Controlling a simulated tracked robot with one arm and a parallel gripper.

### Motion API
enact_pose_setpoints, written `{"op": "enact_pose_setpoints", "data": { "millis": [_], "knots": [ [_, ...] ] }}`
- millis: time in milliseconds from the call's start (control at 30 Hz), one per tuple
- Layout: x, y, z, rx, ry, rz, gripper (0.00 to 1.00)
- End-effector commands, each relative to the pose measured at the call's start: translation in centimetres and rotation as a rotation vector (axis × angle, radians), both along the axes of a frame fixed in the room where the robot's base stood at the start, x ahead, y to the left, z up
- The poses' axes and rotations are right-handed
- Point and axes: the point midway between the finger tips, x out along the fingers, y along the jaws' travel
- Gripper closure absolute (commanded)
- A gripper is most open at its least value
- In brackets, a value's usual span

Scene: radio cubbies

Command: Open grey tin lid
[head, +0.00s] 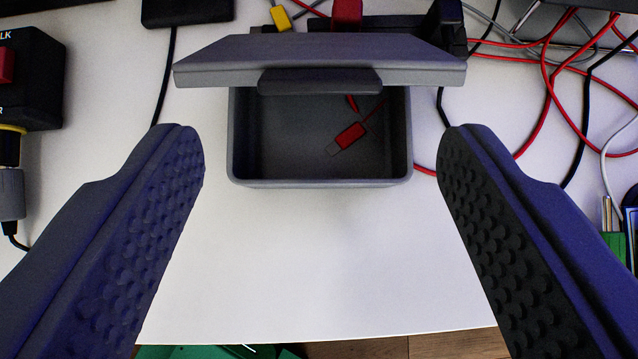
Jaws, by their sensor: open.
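The grey tin (320,184) stands on the white table in the upper middle of the head view. Its lid (320,55) is raised and tilted up at the back, with a darker tab (320,82) on its front edge. The tin's inside shows below the lid, and a small red item (349,136) with a grey end lies in it. My gripper (321,150) is open wide and empty. One finger is left of the tin and the other is right of it, and neither touches the tin or the lid.
Red, black and white cables (545,70) lie tangled at the right and back. A black box (32,80) with a red part stands at the left. A yellow item (281,18) and a red block (346,14) are behind the lid. The table front is clear.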

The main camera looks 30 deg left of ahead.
Motion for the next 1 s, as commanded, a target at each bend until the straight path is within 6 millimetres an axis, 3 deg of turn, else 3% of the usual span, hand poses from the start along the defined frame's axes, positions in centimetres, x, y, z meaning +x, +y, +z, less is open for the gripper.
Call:
{"op": "enact_pose_setpoints", "data": {
  "millis": [1000],
  "knots": [
    [-7.5, -4.5, 9.0, 0.001, -0.002, -0.001, 0.38]
  ]
}}
